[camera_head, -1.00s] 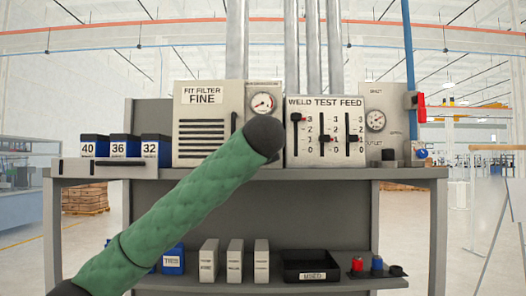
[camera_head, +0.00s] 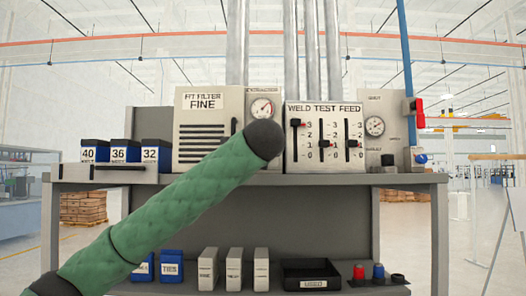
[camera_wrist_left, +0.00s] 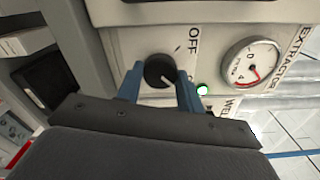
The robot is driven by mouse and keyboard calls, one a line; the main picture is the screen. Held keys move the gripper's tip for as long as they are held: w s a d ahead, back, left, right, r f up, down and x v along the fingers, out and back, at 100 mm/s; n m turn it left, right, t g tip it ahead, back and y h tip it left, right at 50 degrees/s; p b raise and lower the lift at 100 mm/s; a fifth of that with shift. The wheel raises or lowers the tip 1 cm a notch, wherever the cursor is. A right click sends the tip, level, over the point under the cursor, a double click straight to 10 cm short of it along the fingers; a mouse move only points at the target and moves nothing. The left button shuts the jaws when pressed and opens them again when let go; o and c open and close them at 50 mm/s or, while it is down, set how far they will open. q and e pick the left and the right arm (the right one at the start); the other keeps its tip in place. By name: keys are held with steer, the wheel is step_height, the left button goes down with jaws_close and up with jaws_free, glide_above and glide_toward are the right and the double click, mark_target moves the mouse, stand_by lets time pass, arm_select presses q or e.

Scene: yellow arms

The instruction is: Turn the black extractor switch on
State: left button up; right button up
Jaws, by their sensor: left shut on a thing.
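The black extractor switch (camera_wrist_left: 160,70) is a round knob on a pale panel in the left wrist view. The word OFF is printed beside it, and a small green lamp (camera_wrist_left: 202,89) glows near it. My left gripper (camera_wrist_left: 160,88) has its blue fingers on either side of the knob, shut on it. The knob's exact pointing direction is hard to read. In the head view the gauge (camera_head: 262,107) shows above my green-sleeved left arm, which hides the switch and gripper. My right gripper is not in view.
The filter box (camera_head: 203,150) stands left of the switch area. The weld test feed panel (camera_head: 324,165) with three sliders stands to the right. A red-handled valve (camera_head: 418,110) is on the blue pipe. Blue boxes (camera_head: 119,152) stand on the bench top (camera_head: 240,179).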

arm_select(q)
steer(key=shift+d+f, duration=0.1)
steer(key=shift+f, duration=0.05)
steer(key=o, duration=0.9)
steer(key=shift+c, duration=0.2)
steer(key=shift+o, duration=0.7)
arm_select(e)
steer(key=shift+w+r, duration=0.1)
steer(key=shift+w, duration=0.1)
arm_select(q)
steer(key=shift+s, duration=0.15)
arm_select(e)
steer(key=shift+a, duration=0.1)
arm_select(q)
steer(key=s+b, duration=0.3)
steer(key=s, duration=0.4)
steer(key=shift+s+b, duration=0.3)
steer(key=shift+b, duration=0.1)
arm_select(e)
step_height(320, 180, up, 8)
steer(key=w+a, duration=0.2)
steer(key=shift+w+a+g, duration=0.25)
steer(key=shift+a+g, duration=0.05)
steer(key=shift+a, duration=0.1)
